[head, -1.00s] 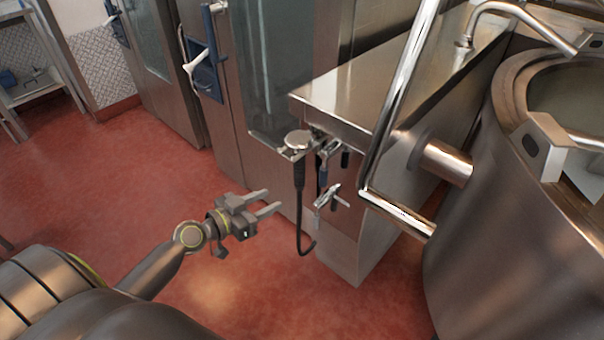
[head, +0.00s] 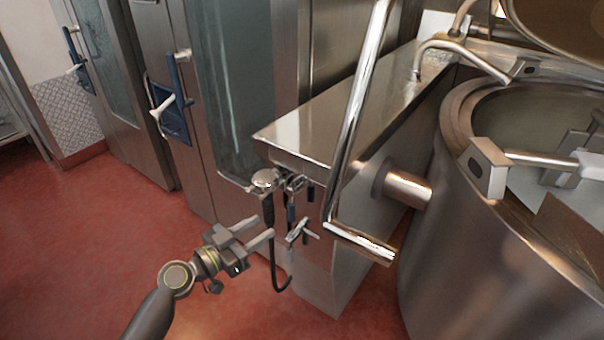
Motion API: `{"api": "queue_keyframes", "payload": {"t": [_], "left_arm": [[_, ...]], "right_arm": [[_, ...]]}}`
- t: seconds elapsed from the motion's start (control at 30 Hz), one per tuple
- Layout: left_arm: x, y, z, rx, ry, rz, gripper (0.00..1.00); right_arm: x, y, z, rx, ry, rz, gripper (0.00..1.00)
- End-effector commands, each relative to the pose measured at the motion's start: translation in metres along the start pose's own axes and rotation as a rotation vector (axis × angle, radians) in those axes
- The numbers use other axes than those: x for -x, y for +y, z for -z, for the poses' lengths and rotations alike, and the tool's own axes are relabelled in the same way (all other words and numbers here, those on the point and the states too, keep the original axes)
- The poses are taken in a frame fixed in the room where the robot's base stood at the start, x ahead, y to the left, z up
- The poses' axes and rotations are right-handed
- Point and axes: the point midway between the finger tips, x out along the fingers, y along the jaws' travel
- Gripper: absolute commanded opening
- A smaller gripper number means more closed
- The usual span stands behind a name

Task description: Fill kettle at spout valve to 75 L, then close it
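The big steel kettle (head: 455,225) stands at the right, its top open. Inside it show a pale grey surface and mixer parts (head: 560,165); the fill level cannot be read. A curved spout (head: 455,45) rises from the steel console (head: 345,115) beside the kettle. Valve handles (head: 293,184) sit under the console's front edge, and a cross-shaped lever valve (head: 300,233) sits lower on its front face. I cannot tell which handle feeds the spout. My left gripper (head: 265,229) is open and empty, just left of the lower lever in the picture. My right gripper is out of view.
A hand shower (head: 265,180) with a black hose (head: 273,250) hangs beside the handles, close to my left gripper. Steel ovens (head: 235,100) line the back. The red floor (head: 80,250) at left is clear.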

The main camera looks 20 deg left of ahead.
Motion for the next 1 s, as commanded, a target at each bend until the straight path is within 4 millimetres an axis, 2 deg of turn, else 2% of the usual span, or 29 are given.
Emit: {"api": "queue_keyframes", "payload": {"t": [0.1,0.4,0.83,1.0], "left_arm": [[-0.016,0.001,0.003,0.004,0.002,-0.001,0.40],[-0.052,0.001,0.002,0.003,0.001,-0.002,0.40],[-0.103,0.001,0.001,0.003,0.001,-0.001,0.40],[-0.103,0.001,-0.002,0.000,-0.001,0.000,0.40]], "right_arm": [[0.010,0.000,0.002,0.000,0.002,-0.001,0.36],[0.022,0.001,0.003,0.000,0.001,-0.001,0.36],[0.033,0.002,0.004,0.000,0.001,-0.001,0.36],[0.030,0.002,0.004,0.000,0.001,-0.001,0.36]]}}
